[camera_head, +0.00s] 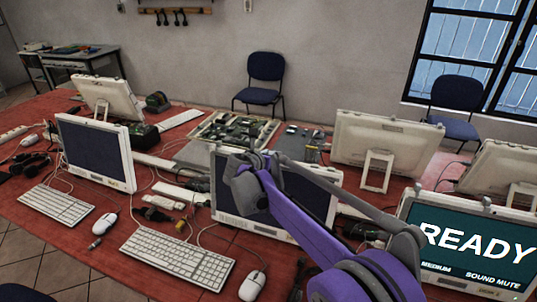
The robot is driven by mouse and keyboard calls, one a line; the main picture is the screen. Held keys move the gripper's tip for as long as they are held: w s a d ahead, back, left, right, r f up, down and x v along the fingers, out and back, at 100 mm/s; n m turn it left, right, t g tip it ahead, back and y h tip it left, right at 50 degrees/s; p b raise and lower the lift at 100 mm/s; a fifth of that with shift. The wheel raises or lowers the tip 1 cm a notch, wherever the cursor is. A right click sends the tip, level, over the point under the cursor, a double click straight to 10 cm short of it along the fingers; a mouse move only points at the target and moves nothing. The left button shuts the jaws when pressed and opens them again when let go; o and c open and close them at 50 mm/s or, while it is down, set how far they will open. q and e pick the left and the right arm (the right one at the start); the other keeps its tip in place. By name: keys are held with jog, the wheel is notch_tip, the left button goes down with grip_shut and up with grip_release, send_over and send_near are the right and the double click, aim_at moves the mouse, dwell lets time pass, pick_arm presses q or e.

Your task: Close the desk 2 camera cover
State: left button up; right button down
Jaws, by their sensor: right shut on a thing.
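The middle monitor (302,196) stands on the red table with its dark screen facing me. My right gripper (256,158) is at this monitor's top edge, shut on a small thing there. The fingers and my arm hide that thing, so I cannot tell whether it is the camera cover or how it is set. A monitor at the right (467,245) shows "READY" and has a small camera piece (487,201) on its top edge. The left monitor (96,152) has a dark screen. No desk number is readable. My left gripper is out of view.
Keyboards (178,256) and mice (251,285) lie along the table's front. Cables and small parts lie between the monitors. A tray of circuit boards (235,130) and monitors turned away (383,140) stand behind. My right arm crosses in front of the middle monitor.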

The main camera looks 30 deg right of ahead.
jog(key=shift+s+d, duration=0.85)
jog(key=shift+s, duration=0.2)
jog(key=c, duration=1.2)
grip_release()
jog(key=o, duration=0.4)
jog(key=shift+d, duration=0.1)
jog(key=shift+a+r, duration=0.1)
jog(key=shift+a, duration=0.15)
jog(key=v, duration=1)
jog(key=shift+s+b, duration=0.25)
jog(key=shift+b, duration=0.2)
jog(key=shift+r, duration=0.1)
